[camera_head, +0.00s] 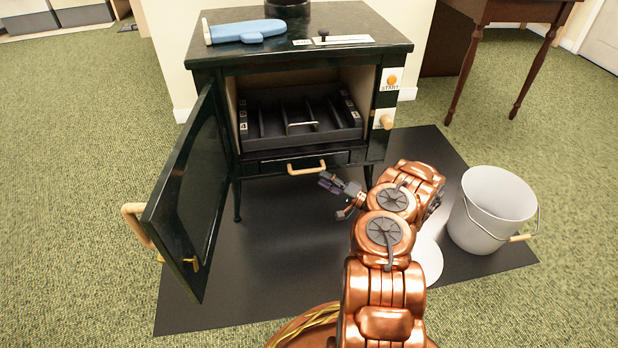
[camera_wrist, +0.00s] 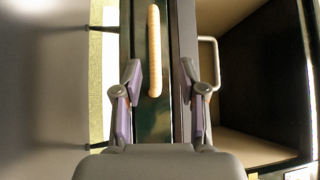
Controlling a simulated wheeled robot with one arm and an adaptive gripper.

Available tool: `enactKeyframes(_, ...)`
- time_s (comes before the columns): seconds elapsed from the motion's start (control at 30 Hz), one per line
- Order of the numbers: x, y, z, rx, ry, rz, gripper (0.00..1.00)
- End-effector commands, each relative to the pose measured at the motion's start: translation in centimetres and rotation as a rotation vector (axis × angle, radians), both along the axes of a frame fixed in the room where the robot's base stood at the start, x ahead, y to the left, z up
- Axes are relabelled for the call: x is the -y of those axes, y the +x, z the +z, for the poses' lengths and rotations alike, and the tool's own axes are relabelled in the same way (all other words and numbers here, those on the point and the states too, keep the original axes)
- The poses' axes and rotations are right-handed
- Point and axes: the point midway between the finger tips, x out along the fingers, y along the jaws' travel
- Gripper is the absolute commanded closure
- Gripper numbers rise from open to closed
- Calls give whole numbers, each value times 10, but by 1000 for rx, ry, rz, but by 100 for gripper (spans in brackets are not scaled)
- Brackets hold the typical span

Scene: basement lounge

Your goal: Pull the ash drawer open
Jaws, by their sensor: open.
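The ash drawer (camera_head: 272,166) is a narrow dark panel below the firebox of the dark green stove (camera_head: 350,148). It looks flush with the stove front. Its pale, bar-shaped handle (camera_head: 307,168) runs level across it. My gripper (camera_head: 333,195) is just in front and slightly to the right of the handle, open and empty. In the wrist view, the handle (camera_wrist: 154,50) runs up and down the picture between the two spread fingers (camera_wrist: 161,72), ahead of them and nearer the left finger. I cannot tell the exact gap, but no finger closes on it.
The stove door (camera_head: 190,190) stands wide open at the left. A dark slotted tray with a metal handle (camera_head: 301,124) sits inside the firebox. A white bucket (camera_head: 492,210) stands on the black mat (camera_head: 270,270) at the right. The mat is clear before the stove's left side.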

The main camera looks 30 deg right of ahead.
Motion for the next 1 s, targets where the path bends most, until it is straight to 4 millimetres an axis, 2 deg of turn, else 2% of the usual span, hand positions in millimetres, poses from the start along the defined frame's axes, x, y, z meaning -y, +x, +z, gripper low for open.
enactKeyframes(0.03,3,-2,-7,-1,-2,-11,59)
enactKeyframes(0.17,4,3,-9,1,-5,-18,59)
enactKeyframes(0.5,-15,46,-3,0,-5,-16,59)
enactKeyframes(0.7,-22,63,0,1,-5,-16,59)
enactKeyframes(1.0,-24,69,3,0,-5,-17,59)
